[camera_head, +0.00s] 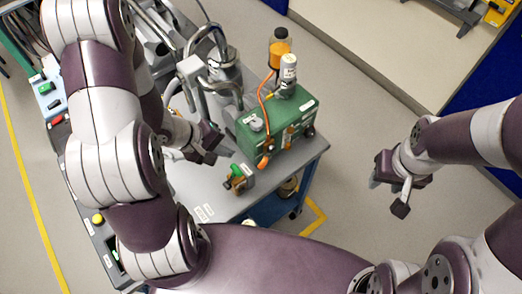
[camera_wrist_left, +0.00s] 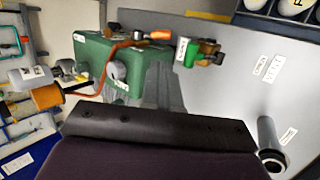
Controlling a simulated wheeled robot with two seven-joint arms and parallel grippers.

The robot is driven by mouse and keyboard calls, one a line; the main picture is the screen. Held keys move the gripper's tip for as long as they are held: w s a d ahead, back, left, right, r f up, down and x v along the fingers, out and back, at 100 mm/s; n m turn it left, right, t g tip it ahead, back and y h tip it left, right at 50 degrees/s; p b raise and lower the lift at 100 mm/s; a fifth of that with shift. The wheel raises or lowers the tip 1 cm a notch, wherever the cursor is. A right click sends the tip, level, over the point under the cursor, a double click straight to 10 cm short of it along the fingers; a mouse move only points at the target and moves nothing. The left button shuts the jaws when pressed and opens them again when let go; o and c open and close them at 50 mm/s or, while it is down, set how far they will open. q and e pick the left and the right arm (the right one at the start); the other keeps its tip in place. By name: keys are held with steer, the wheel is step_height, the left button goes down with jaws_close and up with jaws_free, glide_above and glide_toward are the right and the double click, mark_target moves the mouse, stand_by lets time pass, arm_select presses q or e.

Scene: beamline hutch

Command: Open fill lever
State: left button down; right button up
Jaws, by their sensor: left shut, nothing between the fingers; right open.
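A green box (camera_head: 278,125) stands on the grey cart top, with orange-handled fittings (camera_head: 265,160) on its near side and an orange hose. It also shows in the left wrist view (camera_wrist_left: 95,55), with an orange handle (camera_wrist_left: 160,34) beside it. A small valve block with green and orange parts (camera_head: 238,180) sits apart on the cart, near the box. No readable label tells which part is the fill lever. My left gripper (camera_head: 222,153) is shut and empty, left of the box and above the small valve block in the picture. My right gripper (camera_head: 387,192) is open and empty, right of the cart.
A metal vessel with bent grey pipes (camera_head: 222,65) stands behind my left gripper. A bottle with orange contents (camera_head: 279,46) and a pale cylinder (camera_head: 288,72) rise by the box.

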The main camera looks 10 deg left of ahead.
arm_select(q)
steer(key=b, duration=0.3)
glide_toward(262, 162)
steer(key=x, duration=0.6)
steer(key=shift+w+d+f, duration=0.25)
steer(key=shift+d+f, duration=0.05)
steer(key=shift+f, duration=0.05)
steer(key=shift+s, duration=0.1)
